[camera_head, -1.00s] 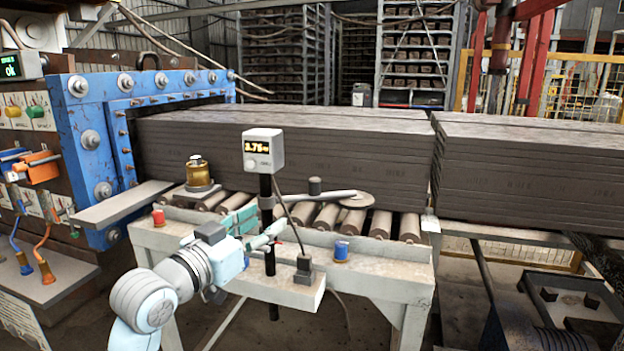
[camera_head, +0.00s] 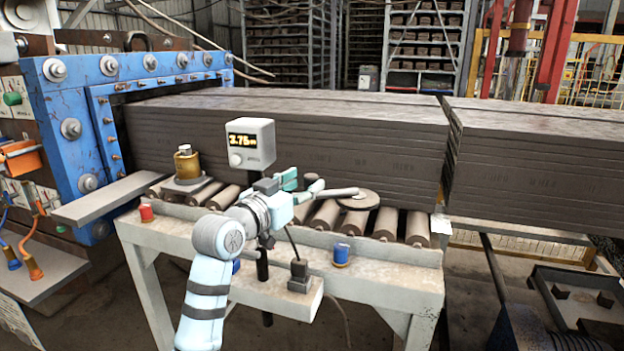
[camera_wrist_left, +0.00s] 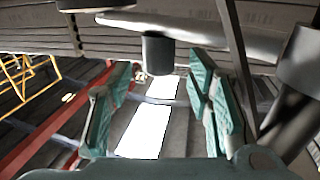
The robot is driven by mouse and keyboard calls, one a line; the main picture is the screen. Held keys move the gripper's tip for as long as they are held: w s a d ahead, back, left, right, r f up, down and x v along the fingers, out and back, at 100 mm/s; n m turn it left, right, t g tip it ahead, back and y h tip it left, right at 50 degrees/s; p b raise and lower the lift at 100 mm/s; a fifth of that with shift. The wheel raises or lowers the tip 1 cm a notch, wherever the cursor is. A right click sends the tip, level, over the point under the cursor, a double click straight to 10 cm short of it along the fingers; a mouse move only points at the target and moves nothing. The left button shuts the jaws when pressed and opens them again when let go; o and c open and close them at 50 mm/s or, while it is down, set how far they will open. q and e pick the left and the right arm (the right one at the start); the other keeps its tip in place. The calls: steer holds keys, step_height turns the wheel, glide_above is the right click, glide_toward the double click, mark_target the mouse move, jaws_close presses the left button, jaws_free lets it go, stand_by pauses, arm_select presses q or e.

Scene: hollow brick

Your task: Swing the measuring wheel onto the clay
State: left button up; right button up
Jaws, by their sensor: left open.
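The measuring wheel (camera_head: 358,199) is a flat grey-brown disc at the end of a pale arm (camera_head: 336,193), over the rollers before the clay. The clay (camera_head: 290,135) is a long dark grey column coming out of the blue press. I cannot tell whether the wheel touches it. My left gripper (camera_head: 300,184) has open teal fingers at the left part of the wheel's arm. In the left wrist view a dark knob (camera_wrist_left: 157,54) hangs under the arm (camera_wrist_left: 190,28), beyond and between the open fingertips (camera_wrist_left: 163,76). My right gripper is out of view.
A grey display box (camera_head: 250,143) on a black post stands close behind my left wrist. A brass pot (camera_head: 187,164), a red cap (camera_head: 146,213) and a blue cap (camera_head: 341,254) sit on the roller table (camera_head: 385,280). A second clay block (camera_head: 540,165) lies right.

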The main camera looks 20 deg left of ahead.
mark_target(307, 182)
arm_select(q)
steer(key=x, duration=0.3)
steer(key=shift+w+f, duration=0.1)
steer(key=shift+f, duration=0.05)
steer(key=shift+w+d, duration=0.15)
steer(key=shift+w, duration=0.1)
jaws_close()
